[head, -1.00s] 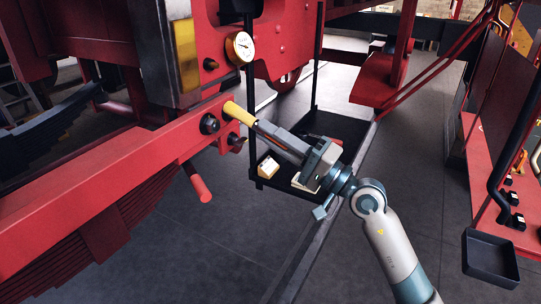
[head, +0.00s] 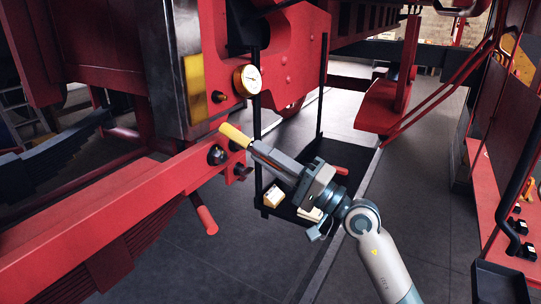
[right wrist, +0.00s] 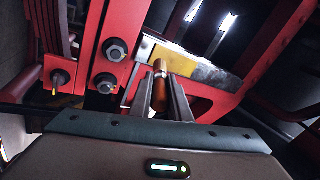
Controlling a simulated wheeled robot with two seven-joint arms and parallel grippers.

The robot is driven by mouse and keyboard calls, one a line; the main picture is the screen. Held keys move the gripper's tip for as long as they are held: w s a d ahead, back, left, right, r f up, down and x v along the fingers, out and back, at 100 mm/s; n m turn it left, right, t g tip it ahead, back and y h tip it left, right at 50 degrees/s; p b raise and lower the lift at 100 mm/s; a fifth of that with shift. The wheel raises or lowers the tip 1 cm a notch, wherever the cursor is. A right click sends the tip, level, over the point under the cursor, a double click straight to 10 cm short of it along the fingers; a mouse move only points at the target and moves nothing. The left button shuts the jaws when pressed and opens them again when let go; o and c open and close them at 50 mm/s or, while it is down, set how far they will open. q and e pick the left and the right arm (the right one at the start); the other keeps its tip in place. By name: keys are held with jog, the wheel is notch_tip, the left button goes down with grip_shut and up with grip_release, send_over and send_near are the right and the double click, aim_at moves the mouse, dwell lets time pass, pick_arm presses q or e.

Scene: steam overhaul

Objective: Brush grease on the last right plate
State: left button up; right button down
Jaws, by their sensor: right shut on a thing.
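My right gripper (head: 254,150) is shut on a yellow-orange handle-like cylinder (head: 235,134), which I take for the brush. It shows as an orange-brown rod between the fingers in the right wrist view (right wrist: 160,83). No bristles can be made out. In the head view its outer end points up and left, in front of the red frame near dark bolts (head: 216,155). A yellow-faced plate (head: 195,87) sits on the side of a steel block (head: 170,70) above it. The yellow face also shows beyond the fingers in the right wrist view (right wrist: 172,59). Contact cannot be told.
A red-handled rod (head: 205,215) juts out below. A black tray stand (head: 285,212) with small boxes is behind my right arm. Red structure stands at right, with open grey floor between.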

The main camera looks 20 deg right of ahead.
aim_at(242, 134)
jog(key=shift+w+a+p, duration=0.3)
jog(key=shift+w+a, duration=0.4)
jog(key=shift+w, duration=0.15)
jog(key=shift+w+a+p, duration=0.3)
jog(key=shift+w+a, duration=0.35)
jog(key=shift+w, duration=0.3)
jog(key=shift+w+a, duration=0.6)
jog(key=shift+w, duration=0.15)
jog(key=shift+r, duration=0.15)
jog(key=shift+s+d+r+p, duration=0.1)
jog(key=shift+r+p, duration=0.2)
jog(key=shift+r, duration=0.2)
jog(key=shift+s+d+r+p, duration=0.1)
jog(key=shift+r+p, duration=0.15)
jog(key=shift+r, duration=0.2)
jog(key=shift+a+r+p, duration=0.1)
jog(key=shift+r+p, duration=0.5)
jog(key=shift+r, duration=0.35)
jog(key=shift+r+p, duration=1.25)
jog(key=shift+r, duration=0.75)
